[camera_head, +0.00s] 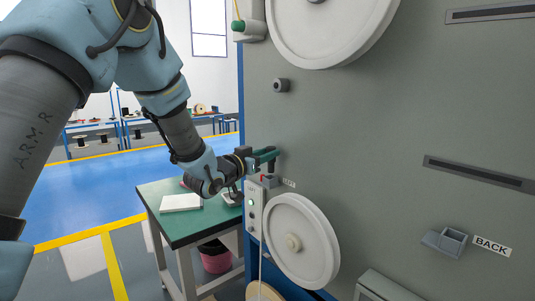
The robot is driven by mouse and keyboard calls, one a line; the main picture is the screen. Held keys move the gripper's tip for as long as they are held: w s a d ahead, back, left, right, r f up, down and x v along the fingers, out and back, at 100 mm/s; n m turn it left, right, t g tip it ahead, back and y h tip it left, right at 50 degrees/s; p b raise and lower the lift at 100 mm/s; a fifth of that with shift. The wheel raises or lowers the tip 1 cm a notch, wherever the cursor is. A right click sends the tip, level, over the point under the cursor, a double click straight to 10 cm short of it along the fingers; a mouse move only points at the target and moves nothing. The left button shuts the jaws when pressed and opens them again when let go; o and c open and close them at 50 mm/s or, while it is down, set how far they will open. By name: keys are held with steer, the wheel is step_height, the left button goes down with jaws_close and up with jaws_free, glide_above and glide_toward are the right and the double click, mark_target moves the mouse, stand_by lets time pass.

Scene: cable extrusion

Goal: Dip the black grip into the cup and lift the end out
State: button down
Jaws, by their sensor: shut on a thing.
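My gripper (256,163) is at the end of my arm, in front of the grey machine panel, left of centre. It is shut on a dark green tool (265,155), which sticks out to the right of the fingers. A black grip cannot be told apart from the dark fingers at this size. A small grey holder (271,182) with a red part sits on the panel just below the tool, beside a small label. A second grey cup-like holder (446,241) is on the panel at the right, next to a BACK label, and looks empty. Any contact between tool and lower holder is unclear.
A green-topped table (180,226) stands left of the machine with a white block (181,203) on it. A large white reel (302,241) is below my gripper, and another (333,30) is above. A control box (254,208) is close under the gripper.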

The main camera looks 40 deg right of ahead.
mark_target(269, 164)
steer(key=shift+f, duration=0.65)
steer(key=shift+f+b, duration=0.8)
steer(key=shift+b, duration=0.2)
steer(key=shift+f+b, duration=0.3)
steer(key=shift+b, duration=0.25)
steer(key=shift+r+p, duration=0.85)
steer(key=shift+r, duration=1.3)
